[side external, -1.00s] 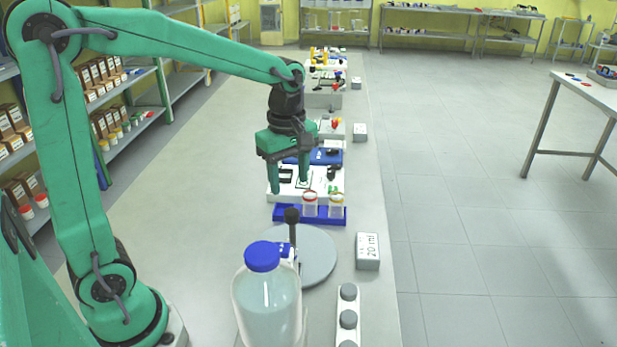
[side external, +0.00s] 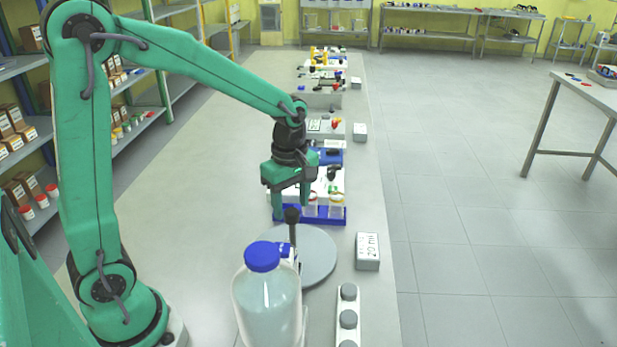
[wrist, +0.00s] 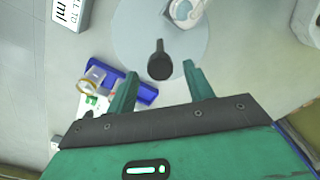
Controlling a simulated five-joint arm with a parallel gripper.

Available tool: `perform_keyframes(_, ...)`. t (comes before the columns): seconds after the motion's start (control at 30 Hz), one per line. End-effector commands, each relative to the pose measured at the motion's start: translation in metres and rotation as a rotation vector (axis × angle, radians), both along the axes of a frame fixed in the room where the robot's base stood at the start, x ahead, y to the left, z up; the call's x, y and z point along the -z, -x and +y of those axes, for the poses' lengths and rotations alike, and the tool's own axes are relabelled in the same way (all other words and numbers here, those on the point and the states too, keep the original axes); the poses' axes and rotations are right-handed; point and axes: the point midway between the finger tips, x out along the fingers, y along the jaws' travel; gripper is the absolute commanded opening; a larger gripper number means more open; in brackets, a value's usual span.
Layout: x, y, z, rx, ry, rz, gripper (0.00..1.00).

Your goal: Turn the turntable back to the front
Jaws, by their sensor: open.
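The turntable (side external: 318,265) is a flat grey disc on the bench, partly hidden behind the bottle in the side view; it also shows in the wrist view (wrist: 130,35). A black upright handle with a rounded top (side external: 292,216) stands at its edge, and I see it from above in the wrist view (wrist: 160,62). A small white and blue item (side external: 287,250) is on the disc, mostly hidden; in the wrist view it looks white and round (wrist: 186,12). My gripper (side external: 292,206) is open, its fingers above and around the handle's top, one to each side in the wrist view (wrist: 160,72). I see no contact.
A large bottle with a blue cap (side external: 266,300) stands in front of the disc. A blue rack (side external: 325,216) with small jars is behind it. A labelled grey block (side external: 368,251) and a strip with grey knobs (side external: 348,318) are right. The bench on the left is clear.

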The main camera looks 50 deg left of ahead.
Motion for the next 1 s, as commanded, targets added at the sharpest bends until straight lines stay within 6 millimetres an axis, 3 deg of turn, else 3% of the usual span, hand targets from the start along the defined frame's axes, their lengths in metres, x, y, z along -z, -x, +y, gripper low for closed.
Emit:
perform_keyframes(0.2, 0.0136, 0.0003, 0.0000, 0.000, 0.000, 0.001, 0.52)
perform_keyframes(0.5, 0.0149, 0.0002, 0.0000, 0.000, 0.000, 0.000, 0.52)
perform_keyframes(0.77, 0.0147, 0.0002, 0.0000, 0.000, 0.000, 0.000, 0.01)
perform_keyframes(1.0, 0.0145, 0.0002, 0.0000, -0.002, 0.000, 0.000, 0.00)
